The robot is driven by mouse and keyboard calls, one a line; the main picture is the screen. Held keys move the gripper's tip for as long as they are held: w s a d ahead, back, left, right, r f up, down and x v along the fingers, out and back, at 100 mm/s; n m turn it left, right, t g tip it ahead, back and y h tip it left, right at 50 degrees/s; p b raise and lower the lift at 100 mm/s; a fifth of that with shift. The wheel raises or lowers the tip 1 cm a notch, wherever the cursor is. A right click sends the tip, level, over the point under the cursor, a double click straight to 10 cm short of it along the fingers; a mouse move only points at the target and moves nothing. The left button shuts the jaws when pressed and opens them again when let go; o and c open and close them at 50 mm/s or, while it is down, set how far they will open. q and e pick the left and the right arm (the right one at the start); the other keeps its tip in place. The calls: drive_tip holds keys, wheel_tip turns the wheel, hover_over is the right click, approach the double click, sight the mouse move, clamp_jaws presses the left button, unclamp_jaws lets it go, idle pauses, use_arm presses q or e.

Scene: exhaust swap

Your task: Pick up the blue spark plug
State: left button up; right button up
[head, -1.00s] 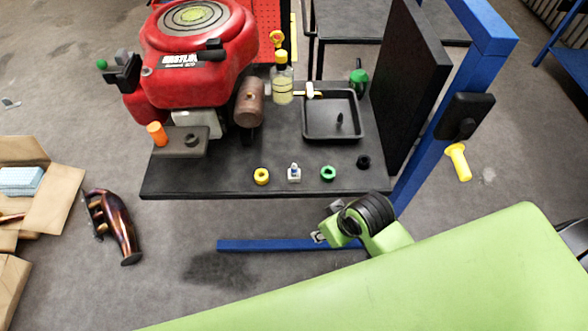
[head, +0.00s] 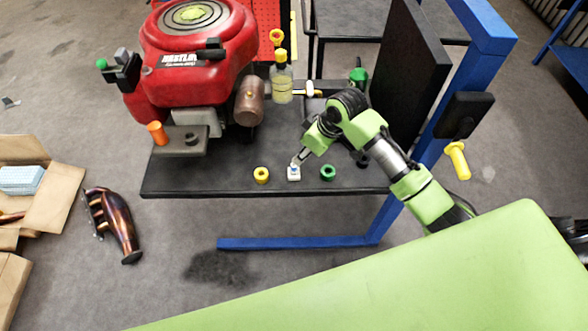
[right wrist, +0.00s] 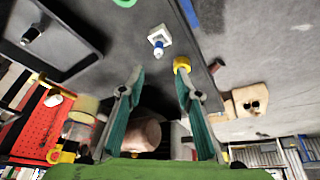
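The blue spark plug (right wrist: 158,52) stands in a small white square holder (right wrist: 158,38) near the front edge of the black workbench (head: 220,187). The holder shows in the head view (head: 294,174), where my gripper partly hides the plug. My right gripper (head: 299,160) reaches in from the right and hangs close above the plug. In the right wrist view its two fingers (right wrist: 158,82) are spread with nothing between them, and the plug lies beyond the tips, roughly centred. My left gripper is not in view.
A yellow ring (head: 261,175) is left of the holder and a green ring (head: 328,172) right of it. A black tray (right wrist: 60,45) is partly hidden by my arm in the head view.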

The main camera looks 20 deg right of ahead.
hover_over(294, 169)
drive_tip(key=s+d, duration=0.1)
wheel_tip(294, 169, down, 5)
drive_tip(key=shift+f, duration=0.2)
drive_tip(key=shift+s+d+x, duration=0.1)
drive_tip(key=shift+d+x, duration=0.1)
drive_tip(key=shift+x, duration=1.1)
drive_tip(key=shift+s+d+x, duration=0.15)
drive_tip(key=shift+x, duration=1.15)
drive_tip(key=shift+f, duration=0.15)
clamp_jaws()
